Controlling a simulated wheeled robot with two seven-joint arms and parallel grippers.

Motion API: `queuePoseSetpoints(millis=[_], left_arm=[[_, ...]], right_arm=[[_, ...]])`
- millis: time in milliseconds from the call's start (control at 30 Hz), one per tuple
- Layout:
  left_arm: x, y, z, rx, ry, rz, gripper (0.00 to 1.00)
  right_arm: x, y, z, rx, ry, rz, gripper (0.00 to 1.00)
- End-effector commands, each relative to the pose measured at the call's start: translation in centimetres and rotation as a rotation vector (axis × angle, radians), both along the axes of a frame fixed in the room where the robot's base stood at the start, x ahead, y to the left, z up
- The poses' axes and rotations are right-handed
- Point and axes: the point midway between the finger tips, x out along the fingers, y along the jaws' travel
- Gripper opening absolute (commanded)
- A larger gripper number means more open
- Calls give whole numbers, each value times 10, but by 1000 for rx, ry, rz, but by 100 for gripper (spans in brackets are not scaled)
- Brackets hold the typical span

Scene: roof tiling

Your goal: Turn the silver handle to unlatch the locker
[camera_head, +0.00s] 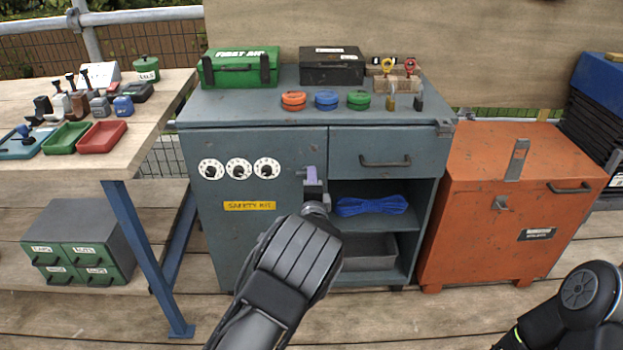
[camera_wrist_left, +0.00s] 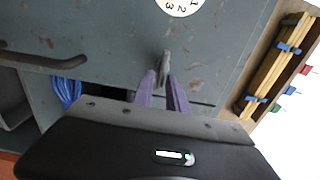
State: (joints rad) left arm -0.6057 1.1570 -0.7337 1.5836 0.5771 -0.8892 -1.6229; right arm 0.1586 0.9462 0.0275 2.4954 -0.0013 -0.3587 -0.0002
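The locker (camera_head: 227,180) is a worn blue-grey cabinet with a closed left door, which bears three white dials and a yellow "SAFETY" label. The silver handle (camera_wrist_left: 165,60) stands out from this door in the left wrist view, below a dial. My left gripper (camera_wrist_left: 164,80) has its two purple fingers on either side of the handle, close together, and seems shut on it. In the head view the left gripper (camera_head: 312,178) is at the door's right edge and largely covers the handle. My right gripper is out of view; only part of that arm shows at lower right.
A drawer (camera_head: 384,153) and an open shelf with blue rope (camera_head: 371,205) are right of the door. An orange chest (camera_head: 500,225) stands close on the right. A wooden workbench (camera_head: 75,165) with trays is on the left. Deck floor in front is clear.

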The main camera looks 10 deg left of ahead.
Motion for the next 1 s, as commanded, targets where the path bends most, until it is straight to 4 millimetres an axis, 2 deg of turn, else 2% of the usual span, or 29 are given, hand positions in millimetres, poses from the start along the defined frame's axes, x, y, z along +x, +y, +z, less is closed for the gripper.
queuePoseSetpoints(millis=[33, 133, 400, 533, 900, 1000], left_arm=[[0, 0, 0, 0, 0, 0, 23], [0, 0, 0, -1, 0, 0, 31], [-1, 0, 0, -2, -1, 1, 31], [-7, -2, 1, -2, 0, 1, 31], [-62, -16, 0, 0, 2, -1, 31], [-72, -19, 0, -1, 1, -1, 31]], right_arm=[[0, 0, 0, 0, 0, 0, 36], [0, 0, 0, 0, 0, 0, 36], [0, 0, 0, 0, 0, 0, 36], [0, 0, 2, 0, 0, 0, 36], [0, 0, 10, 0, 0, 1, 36], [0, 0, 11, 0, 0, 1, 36]])
